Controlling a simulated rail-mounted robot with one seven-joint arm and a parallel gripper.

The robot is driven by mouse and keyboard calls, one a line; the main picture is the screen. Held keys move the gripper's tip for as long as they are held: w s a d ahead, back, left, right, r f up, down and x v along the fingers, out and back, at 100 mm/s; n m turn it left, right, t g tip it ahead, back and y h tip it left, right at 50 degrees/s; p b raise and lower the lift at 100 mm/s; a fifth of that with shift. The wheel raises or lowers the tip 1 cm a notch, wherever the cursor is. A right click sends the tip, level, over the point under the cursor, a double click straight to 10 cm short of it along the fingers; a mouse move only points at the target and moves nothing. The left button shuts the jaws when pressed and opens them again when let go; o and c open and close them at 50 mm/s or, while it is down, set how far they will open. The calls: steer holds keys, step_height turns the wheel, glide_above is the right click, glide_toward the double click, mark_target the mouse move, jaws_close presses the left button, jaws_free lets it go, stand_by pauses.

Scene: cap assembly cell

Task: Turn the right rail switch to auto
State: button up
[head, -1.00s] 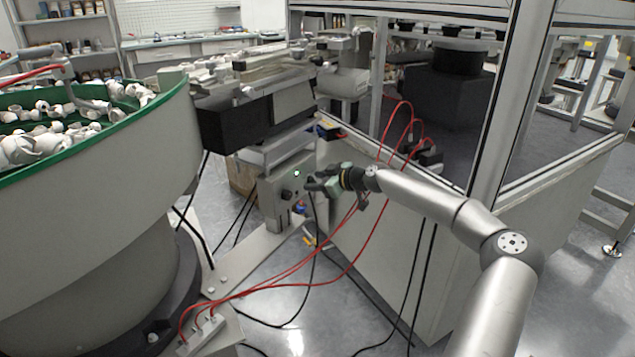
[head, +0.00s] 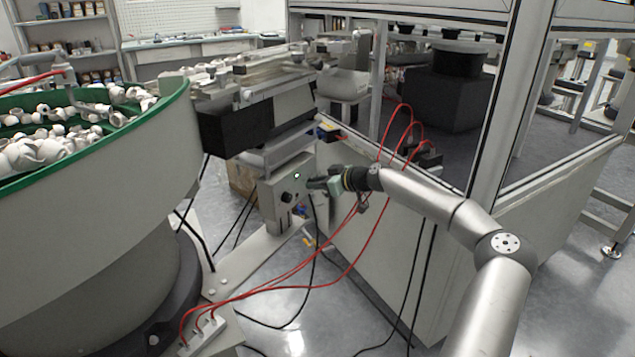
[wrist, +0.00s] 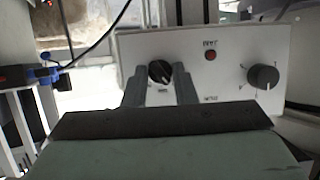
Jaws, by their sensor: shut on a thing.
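The control box (head: 268,192) stands under the rail, left of my gripper in the head view. In the wrist view its pale panel (wrist: 225,95) carries a black rotary switch (wrist: 159,71) on the left, a red round button or lamp (wrist: 210,56) in the middle and a larger dark knob (wrist: 263,77) on the right. My gripper (wrist: 160,82) has its two fingers on either side of the left switch, shut on it. In the head view my gripper (head: 312,184) meets the box face. A small light (head: 297,175) glows on the box. The switch labels are too small to read.
A large feeder bowl (head: 95,190) with white parts fills the left. Red hoses (head: 300,265) and black cables hang below my arm. A blue fitting (wrist: 42,77) is left of the panel.

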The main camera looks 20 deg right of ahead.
steer(key=shift+w+d+f+m+g+y+p, duration=0.2)
steer(key=shift+m+y+p, duration=0.3)
steer(key=shift+m+y, duration=1)
steer(key=shift+s+d+f+m+g+y+p, duration=0.1)
steer(key=shift+m+g+y+p, duration=0.35)
steer(key=shift+m, duration=1.85)
steer(key=shift+w+d+f+m+g+y+p, duration=0.1)
steer(key=shift+m+y+p, duration=0.45)
steer(key=shift+m+y, duration=1.1)
steer(key=shift+m, duration=0.45)
steer(key=o, duration=1)
steer(key=v, duration=0.7)
steer(key=shift+s+d+r, duration=0.15)
steer(key=shift+d, duration=0.05)
